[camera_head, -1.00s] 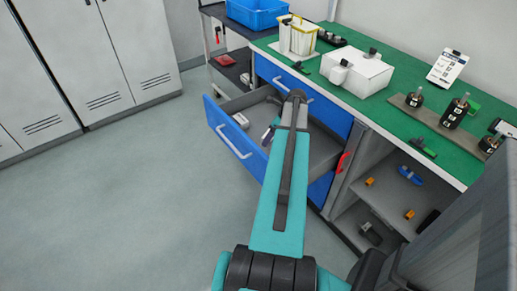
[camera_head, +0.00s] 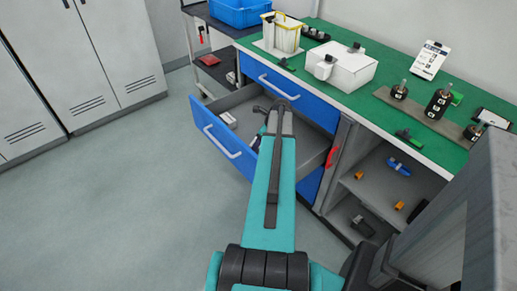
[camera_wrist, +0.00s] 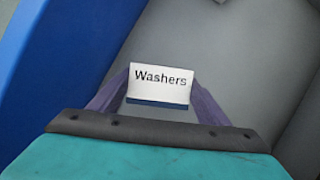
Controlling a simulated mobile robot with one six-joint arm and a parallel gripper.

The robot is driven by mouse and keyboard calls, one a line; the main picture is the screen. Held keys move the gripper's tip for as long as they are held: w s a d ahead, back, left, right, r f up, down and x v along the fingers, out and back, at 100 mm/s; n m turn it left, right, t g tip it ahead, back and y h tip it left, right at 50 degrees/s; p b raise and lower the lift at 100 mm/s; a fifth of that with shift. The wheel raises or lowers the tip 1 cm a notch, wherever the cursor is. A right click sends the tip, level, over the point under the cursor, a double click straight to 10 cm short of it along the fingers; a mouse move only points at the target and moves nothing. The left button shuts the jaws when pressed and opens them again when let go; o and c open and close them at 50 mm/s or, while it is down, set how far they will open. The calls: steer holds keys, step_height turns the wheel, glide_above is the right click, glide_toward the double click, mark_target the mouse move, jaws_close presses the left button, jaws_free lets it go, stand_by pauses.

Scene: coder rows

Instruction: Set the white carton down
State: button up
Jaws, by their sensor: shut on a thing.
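In the wrist view, the white carton (camera_wrist: 160,80) carries the word "Washers" and has a dark blue band along its lower edge. My gripper (camera_wrist: 160,97) is shut on it, with a purple finger on each side. Grey drawer floor shows behind it. In the head view, my arm reaches over the open blue-fronted drawer (camera_head: 222,143) and my gripper (camera_head: 258,138) is mostly hidden behind it. The held carton cannot be made out there. Whether it touches the drawer floor, I cannot tell.
A small whitish item (camera_head: 228,119) lies in the drawer's left part. The green bench top (camera_head: 310,77) above holds a larger white box (camera_head: 340,67), a white-and-yellow container (camera_head: 281,35) and several black parts. Open shelves (camera_head: 375,185) stand right of the drawer.

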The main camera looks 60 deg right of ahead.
steer(key=shift+f, duration=0.4)
steer(key=shift+f, duration=0.1)
steer(key=shift+f, duration=1.75)
steer(key=shift+f, duration=0.15)
steer(key=o, duration=1.3)
steer(key=shift+v, duration=6.15)
steer(key=shift+w, duration=0.1)
